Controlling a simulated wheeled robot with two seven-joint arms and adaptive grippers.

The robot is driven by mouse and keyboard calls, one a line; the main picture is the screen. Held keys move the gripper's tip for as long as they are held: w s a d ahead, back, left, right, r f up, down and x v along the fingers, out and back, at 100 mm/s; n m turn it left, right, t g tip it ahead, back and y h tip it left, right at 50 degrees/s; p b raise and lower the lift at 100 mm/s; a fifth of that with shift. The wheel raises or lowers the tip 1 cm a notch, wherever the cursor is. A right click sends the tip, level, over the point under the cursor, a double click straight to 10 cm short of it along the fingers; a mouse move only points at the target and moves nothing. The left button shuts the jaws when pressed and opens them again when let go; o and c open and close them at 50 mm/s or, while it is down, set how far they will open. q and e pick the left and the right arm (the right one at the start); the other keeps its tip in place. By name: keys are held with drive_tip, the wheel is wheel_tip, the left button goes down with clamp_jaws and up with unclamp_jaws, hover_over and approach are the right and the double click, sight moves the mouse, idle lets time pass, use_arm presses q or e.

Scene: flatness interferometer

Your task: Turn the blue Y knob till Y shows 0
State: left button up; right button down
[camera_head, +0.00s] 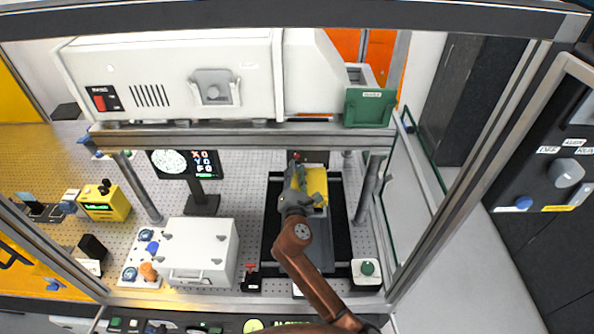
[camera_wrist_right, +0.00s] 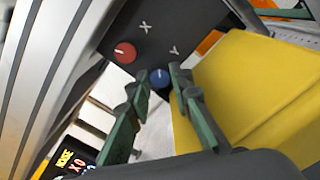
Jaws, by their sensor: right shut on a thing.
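The blue Y knob (camera_wrist_right: 159,78) sits on a dark panel (camera_wrist_right: 180,25) marked X and Y in the right wrist view. My right gripper (camera_wrist_right: 158,86) is shut on the blue knob, one green fingertip on each side. The red X knob (camera_wrist_right: 124,53) is just left of it, untouched. The display (camera_head: 203,164) beside a round fringe picture appears to read X 0, Y 0, with a third row below. My left gripper is not in view.
A yellow block (camera_wrist_right: 255,90) stands close to the right of my right gripper. A grey beam (camera_head: 240,137) crosses above it. A white case (camera_head: 200,250) stands to the left on the perforated table, and a green button box (camera_head: 367,270) at the front right.

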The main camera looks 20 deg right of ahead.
drive_tip(key=shift+m, duration=0.3)
drive_tip(key=c, duration=1.7)
unclamp_jaws()
drive_tip(key=shift+c, duration=0.2)
drive_tip(key=shift+v, duration=4.05)
